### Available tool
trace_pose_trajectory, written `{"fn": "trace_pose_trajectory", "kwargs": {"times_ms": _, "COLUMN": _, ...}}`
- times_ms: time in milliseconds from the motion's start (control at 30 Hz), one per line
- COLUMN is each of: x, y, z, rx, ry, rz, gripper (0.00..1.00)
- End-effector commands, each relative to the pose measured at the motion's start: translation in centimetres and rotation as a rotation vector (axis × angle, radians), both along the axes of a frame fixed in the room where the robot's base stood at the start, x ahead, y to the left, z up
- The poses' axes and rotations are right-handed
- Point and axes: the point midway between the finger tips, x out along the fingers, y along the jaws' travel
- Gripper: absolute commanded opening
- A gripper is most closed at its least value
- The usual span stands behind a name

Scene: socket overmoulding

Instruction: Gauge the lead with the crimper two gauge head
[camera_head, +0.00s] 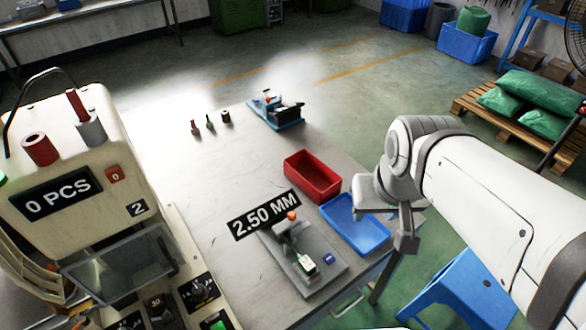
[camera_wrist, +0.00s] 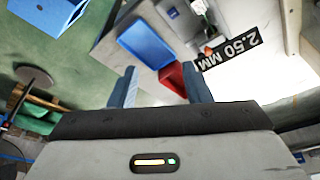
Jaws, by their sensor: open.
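The gauge head (camera_head: 293,250) is a grey plate with a dark lever stand, an orange knob and a small green-and-white block, near the table's front. A sign reading 2.50 MM (camera_head: 264,214) stands over it; the sign also shows upside down in the wrist view (camera_wrist: 228,52). Crimper two (camera_head: 75,165) is the cream machine at left, marked 2 and 0 PCS. My gripper (camera_wrist: 162,90) is open with nothing between its fingers. In the head view it hangs beyond the table's right edge, by the blue tray, apart from the gauge. I cannot pick out a lead.
A blue-based fixture (camera_head: 277,110) and several small upright pieces stand at the back of the table. A blue stool (camera_head: 466,290) stands below my arm. The table's middle left is clear.

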Motion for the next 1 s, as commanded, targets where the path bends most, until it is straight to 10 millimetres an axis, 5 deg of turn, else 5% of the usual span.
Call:
{"fn": "trace_pose_trajectory", "kwargs": {"times_ms": 167, "x": 2.4, "y": 1.3, "z": -0.5, "rx": -0.001, "ry": 0.035, "rz": 0.044, "gripper": 0.45}}
{"fn": "trace_pose_trajectory", "kwargs": {"times_ms": 367, "x": 8.2, "y": 3.9, "z": -2.8, "rx": -0.008, "ry": 0.109, "rz": 0.122, "gripper": 0.45}}
{"fn": "trace_pose_trajectory", "kwargs": {"times_ms": 700, "x": 16.6, "y": 10.4, "z": -11.1, "rx": -0.03, "ry": 0.23, "rz": 0.26, "gripper": 0.45}}
{"fn": "trace_pose_trajectory", "kwargs": {"times_ms": 1000, "x": 19.2, "y": 13.9, "z": -17.0, "rx": -0.045, "ry": 0.285, "rz": 0.323, "gripper": 0.45}}
